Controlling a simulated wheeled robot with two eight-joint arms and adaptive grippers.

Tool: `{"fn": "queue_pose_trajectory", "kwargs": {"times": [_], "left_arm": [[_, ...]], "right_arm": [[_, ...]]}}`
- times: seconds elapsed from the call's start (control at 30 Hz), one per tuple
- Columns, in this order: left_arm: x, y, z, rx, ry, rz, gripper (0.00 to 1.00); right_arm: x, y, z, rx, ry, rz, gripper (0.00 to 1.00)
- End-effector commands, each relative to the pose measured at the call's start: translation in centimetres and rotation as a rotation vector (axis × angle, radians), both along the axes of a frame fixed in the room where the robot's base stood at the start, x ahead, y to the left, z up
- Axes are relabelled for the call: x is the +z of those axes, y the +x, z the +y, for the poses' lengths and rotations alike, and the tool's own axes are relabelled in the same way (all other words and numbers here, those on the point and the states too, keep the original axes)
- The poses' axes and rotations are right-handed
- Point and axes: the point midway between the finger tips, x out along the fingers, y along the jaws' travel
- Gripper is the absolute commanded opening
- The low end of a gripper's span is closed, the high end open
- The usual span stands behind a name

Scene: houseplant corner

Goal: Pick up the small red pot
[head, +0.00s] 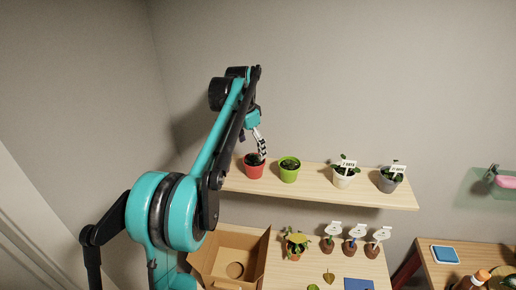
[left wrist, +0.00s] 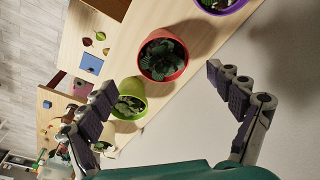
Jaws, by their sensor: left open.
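The small red pot (head: 254,172) with a dark green plant stands upright at the left part of the wall shelf. My left gripper (head: 262,150) is just above it, with its fingers pointing down at the plant. In the left wrist view the red pot (left wrist: 163,58) shows beyond and between the spread fingertips (left wrist: 163,78). The gripper is open and empty. Whether a finger touches the leaves cannot be told. My right gripper is not in view.
The green pot (head: 289,175) stands close to the right of the red pot on the shelf (head: 320,191). A white pot (head: 343,180) and a grey pot (head: 388,185) follow. A purple pot (left wrist: 233,8) is on the red pot's other side. Below is an open cardboard box (head: 212,275).

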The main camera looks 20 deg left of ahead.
Motion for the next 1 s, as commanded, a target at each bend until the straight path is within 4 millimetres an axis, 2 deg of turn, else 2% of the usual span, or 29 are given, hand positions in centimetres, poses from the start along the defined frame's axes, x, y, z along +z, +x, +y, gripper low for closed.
{"fn": "queue_pose_trajectory", "kwargs": {"times": [0.07, 0.17, 0.63, 0.93, 0.97, 1.0], "left_arm": [[0.5, 0.4, 0.4, -0.008, -0.003, 0.007, 0.91], [-0.4, 0.6, 0.4, -0.012, -0.003, 0.009, 0.91], [-6.6, 1.2, -0.4, -0.012, -0.002, 0.008, 0.91], [-7.3, 1.2, -0.5, -0.011, -0.003, 0.008, 0.91], [-7.3, 1.2, -0.5, -0.011, -0.003, 0.008, 0.85], [-7.3, 1.2, -0.5, -0.011, -0.003, 0.008, 0.75]], "right_arm": [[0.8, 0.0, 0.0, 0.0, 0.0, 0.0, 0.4], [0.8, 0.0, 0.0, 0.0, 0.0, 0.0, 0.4], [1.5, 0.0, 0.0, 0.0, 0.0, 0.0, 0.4], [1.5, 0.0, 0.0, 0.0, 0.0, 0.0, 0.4], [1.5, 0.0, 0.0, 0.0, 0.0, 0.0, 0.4], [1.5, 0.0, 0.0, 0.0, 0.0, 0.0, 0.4]]}}
